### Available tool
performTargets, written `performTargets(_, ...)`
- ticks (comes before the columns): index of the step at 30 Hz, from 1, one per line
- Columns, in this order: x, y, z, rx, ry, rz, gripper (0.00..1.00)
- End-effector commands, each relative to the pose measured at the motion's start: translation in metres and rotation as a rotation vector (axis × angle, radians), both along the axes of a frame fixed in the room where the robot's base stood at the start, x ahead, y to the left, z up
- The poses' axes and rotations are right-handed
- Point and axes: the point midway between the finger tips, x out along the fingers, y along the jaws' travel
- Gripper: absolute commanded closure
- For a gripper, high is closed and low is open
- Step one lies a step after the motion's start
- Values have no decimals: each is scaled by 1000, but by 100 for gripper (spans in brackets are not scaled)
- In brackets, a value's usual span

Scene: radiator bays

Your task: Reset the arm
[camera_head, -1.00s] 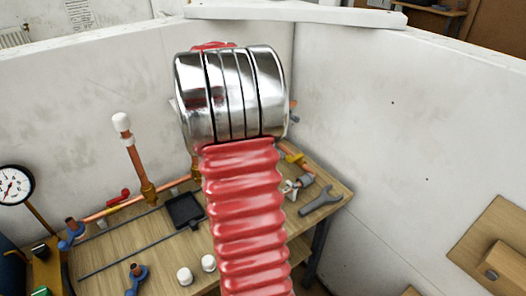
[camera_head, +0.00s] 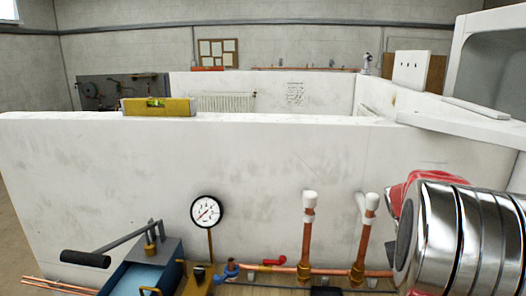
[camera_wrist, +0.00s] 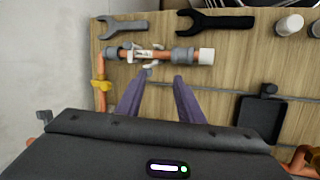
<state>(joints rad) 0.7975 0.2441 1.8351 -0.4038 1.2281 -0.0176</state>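My gripper (camera_wrist: 163,76) shows in the wrist view as two purple fingers with a clear gap between them. It is open, and nothing is between the fingertips. Just beyond the tips is a short copper pipe with a valve (camera_wrist: 148,54) and a white end cap. I cannot tell how far above the wooden bench (camera_wrist: 225,80) the fingers are. In the head view my red and chrome arm (camera_head: 462,240) fills the lower right; the gripper itself is not visible there.
Two upright capped copper pipes (camera_head: 308,230) stand near my arm. A pressure gauge (camera_head: 207,211) and a blue pump (camera_head: 148,265) are further left. A white partition (camera_head: 200,150) carries a yellow level (camera_head: 158,106). Wrenches (camera_wrist: 215,22) and a black tray (camera_wrist: 262,118) lie on the bench.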

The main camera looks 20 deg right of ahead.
Motion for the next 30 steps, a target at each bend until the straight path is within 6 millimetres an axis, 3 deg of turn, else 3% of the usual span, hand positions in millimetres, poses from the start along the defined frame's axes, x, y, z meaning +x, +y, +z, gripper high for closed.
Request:
performTargets(15,43,144,19,21,-284,150,66)
performTargets(30,45,280,41,59,-533,346,66)
